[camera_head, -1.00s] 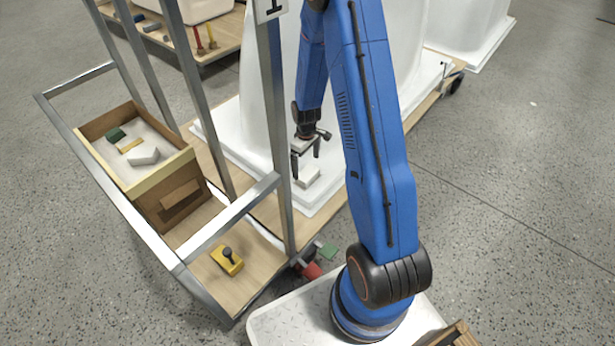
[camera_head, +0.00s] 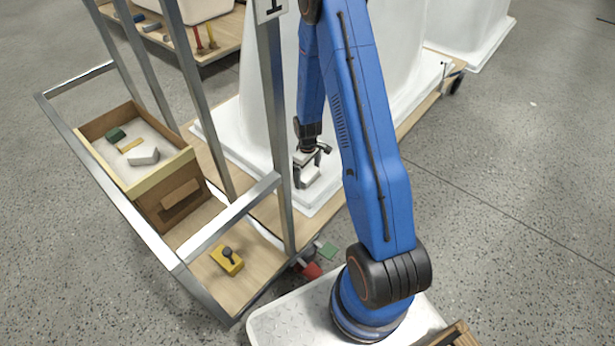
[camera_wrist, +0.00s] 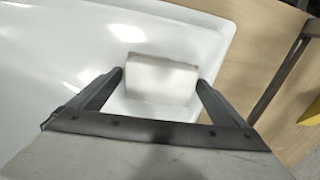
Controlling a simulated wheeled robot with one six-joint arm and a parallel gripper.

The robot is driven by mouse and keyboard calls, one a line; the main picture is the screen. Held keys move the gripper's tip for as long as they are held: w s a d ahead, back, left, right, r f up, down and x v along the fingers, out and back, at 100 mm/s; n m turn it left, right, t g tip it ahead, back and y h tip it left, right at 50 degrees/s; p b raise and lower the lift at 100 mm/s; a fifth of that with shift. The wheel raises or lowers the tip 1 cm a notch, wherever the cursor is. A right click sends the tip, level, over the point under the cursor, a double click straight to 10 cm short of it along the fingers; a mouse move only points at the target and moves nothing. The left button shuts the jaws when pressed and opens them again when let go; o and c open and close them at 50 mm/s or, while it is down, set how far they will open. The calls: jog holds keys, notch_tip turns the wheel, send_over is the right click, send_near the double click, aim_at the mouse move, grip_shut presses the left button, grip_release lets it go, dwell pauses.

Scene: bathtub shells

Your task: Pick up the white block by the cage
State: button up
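The white block (camera_head: 309,177) lies on the white flange of the tub shell (camera_head: 330,196), near the cage post. My gripper (camera_head: 308,170) reaches down over it from above. In the wrist view the block (camera_wrist: 162,78) sits between the two fingertips, with one finger close by each side. The fingers are apart, and I cannot tell whether they touch the block. The block appears to rest flat on the flange. In the head view my gripper partly hides it.
A metal cage post (camera_head: 274,110) stands just left of my gripper. A wooden drawer box (camera_head: 165,180) inside the cage holds another pale block (camera_head: 143,156) and small pieces. The tub wall rises behind the gripper.

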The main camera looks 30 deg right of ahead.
jog(key=c, duration=0.8)
jog(key=shift+c, duration=0.3)
jog(key=shift+r, duration=0.15)
